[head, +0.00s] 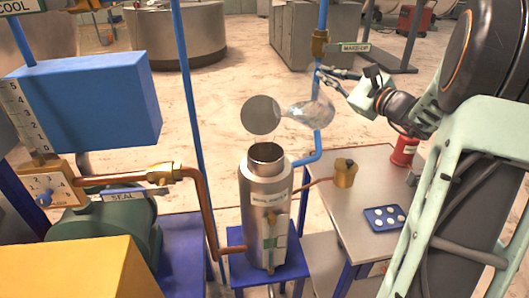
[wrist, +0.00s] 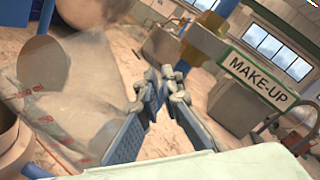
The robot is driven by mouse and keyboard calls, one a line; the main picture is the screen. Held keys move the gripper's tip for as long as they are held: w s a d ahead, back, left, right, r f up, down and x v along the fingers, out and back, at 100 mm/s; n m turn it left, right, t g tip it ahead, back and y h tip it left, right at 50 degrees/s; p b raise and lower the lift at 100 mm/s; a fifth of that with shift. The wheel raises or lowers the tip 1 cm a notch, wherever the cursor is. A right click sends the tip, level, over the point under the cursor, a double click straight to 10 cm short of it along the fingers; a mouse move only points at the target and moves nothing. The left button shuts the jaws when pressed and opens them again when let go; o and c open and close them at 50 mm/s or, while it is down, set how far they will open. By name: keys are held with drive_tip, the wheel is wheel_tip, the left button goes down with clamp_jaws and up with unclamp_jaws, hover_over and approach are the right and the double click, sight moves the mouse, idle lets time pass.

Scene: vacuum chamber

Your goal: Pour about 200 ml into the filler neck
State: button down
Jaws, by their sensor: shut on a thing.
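A clear flask (head: 314,110) is tipped on its side in the head view, its narrow end to the left. A grey disc (head: 262,115) shows at that end, above the filler neck (head: 266,153); whether it belongs to the flask is unclear. The open neck tops an upright steel vessel (head: 260,205). My gripper (head: 328,78) is shut on the flask from the upper right. In the wrist view the flask, with red markings (wrist: 32,90), shows left of my fingertips (wrist: 161,88). I cannot make out its liquid level or a stream.
A pale table (head: 345,190) at right holds a brass fitting (head: 345,172), a red canister (head: 404,151) and a blue tray (head: 369,213). Blue pipes run close by, one with a make-up sign (head: 355,47). Copper piping (head: 200,200) and a blue box (head: 85,100) stand at left.

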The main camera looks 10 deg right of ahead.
sight(322, 65)
drive_tip(key=shift+s+a+r+n, duration=0.15)
drive_tip(key=shift+a+r+n, duration=0.1)
drive_tip(key=shift+r+n, duration=0.2)
drive_tip(key=shift+s+a+r+n, duration=0.1)
drive_tip(key=shift+a+r+n, duration=0.15)
drive_tip(key=shift+n, duration=0.1)
drive_tip(key=shift+s+r, duration=0.1)
drive_tip(key=shift+r, duration=0.1)
drive_tip(key=shift+a+r+n, duration=0.15)
drive_tip(key=shift+r+n, duration=0.1)
drive_tip(key=shift+n, duration=0.05)
drive_tip(key=shift+s+a+r+n, duration=0.2)
drive_tip(key=shift+a+r+n, duration=0.1)
drive_tip(key=shift+r+n, duration=0.1)
drive_tip(key=shift+d, duration=0.2)
idle(0.3)
drive_tip(key=shift+s+a+r+n, duration=0.1)
drive_tip(key=shift+a+n, duration=0.3)
idle(2.1)
